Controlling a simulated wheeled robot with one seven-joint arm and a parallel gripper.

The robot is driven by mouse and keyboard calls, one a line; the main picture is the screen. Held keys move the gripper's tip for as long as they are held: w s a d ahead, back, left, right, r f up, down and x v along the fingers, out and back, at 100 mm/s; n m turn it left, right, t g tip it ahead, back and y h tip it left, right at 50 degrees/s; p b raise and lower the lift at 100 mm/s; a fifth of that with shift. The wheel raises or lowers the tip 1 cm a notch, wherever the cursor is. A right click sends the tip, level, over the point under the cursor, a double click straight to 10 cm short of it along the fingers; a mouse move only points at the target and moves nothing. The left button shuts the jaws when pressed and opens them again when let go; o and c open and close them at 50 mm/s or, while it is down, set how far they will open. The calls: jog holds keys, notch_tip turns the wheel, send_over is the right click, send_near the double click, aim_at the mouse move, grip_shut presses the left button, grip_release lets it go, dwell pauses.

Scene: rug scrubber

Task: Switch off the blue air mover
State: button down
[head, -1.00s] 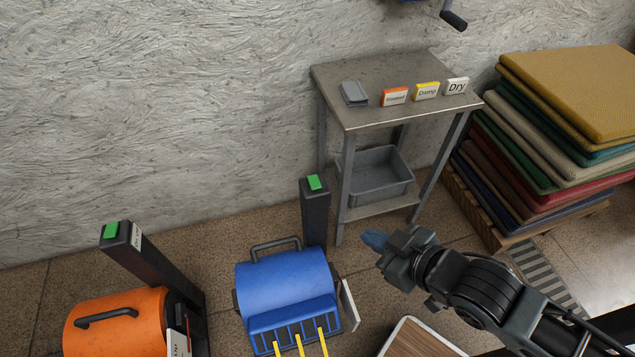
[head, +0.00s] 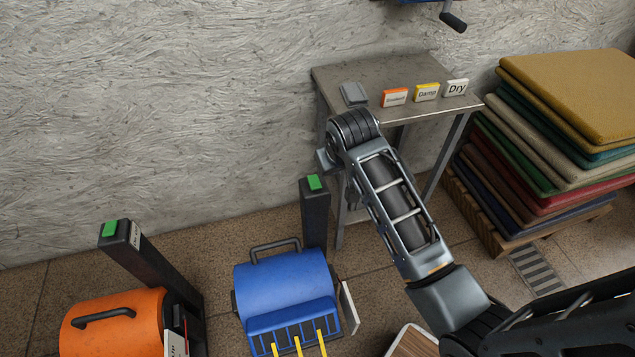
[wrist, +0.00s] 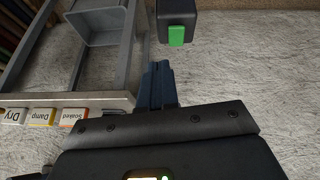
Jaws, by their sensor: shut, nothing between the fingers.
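The blue air mover (head: 285,288) stands on the floor in the lower middle of the head view. Yellow strips (head: 298,345) extend from its front grille. A dark post (head: 315,215) behind it carries a green switch (head: 315,182) on top. In the wrist view, a green switch (wrist: 176,36) on a dark post end lies just beyond and slightly right of my gripper's fingertips (wrist: 157,68), with a visible gap in the picture. My gripper is shut and empty. In the head view my arm hides most of the gripper.
An orange air mover (head: 115,322) with its own green-topped post (head: 122,235) stands at left. A metal table (head: 425,70) with Soaked, Damp and Dry tags stands right of the blue mover's post. Stacked rugs (head: 570,95) are further right. The wall is close behind.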

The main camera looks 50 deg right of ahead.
jog(key=shift+m+g+y, duration=0.6)
jog(key=shift+g+y, duration=0.2)
jog(key=shift+w+a+r, duration=0.2)
jog(key=shift+w+r, duration=0.55)
jog(key=shift+w, duration=0.15)
jog(key=shift+w+a+r, duration=0.15)
jog(key=shift+w+r, duration=0.6)
jog(key=shift+w, duration=0.15)
send_near(316, 186)
jog(key=x, duration=0.5)
jog(key=shift+w+d+f, duration=0.1)
jog(key=shift+w, duration=0.05)
jog(key=shift+f, duration=0.65)
